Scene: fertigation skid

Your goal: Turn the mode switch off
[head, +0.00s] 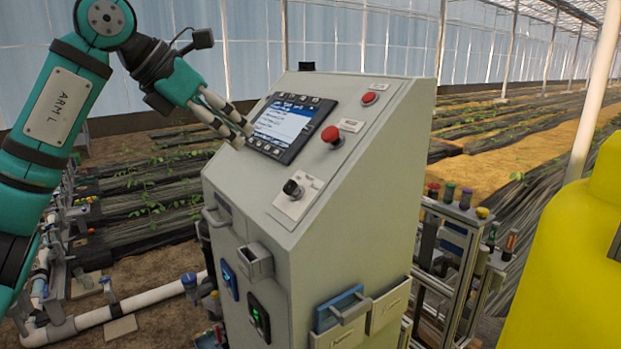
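The mode switch (292,188) appears to be the black rotary knob on a white plate (298,199), low on the sloped face of the grey control cabinet (345,220). Its label and pointer are too small to read. My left gripper (243,136) comes in from the upper left, its fingers pointing down and right. It is empty, with its fingers apart. Its tips are at the left edge of the display (286,123), above and left of the switch and apart from it. Whether they touch the cabinet's edge cannot be told. My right gripper is not in view.
A red mushroom button (332,136) and a smaller red button (369,98) sit on the sloped face. A bracket (254,262) juts from the cabinet's front. White pipes (140,301) run at lower left. A yellow tank (575,265) stands at right, beside a metal rack (462,240).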

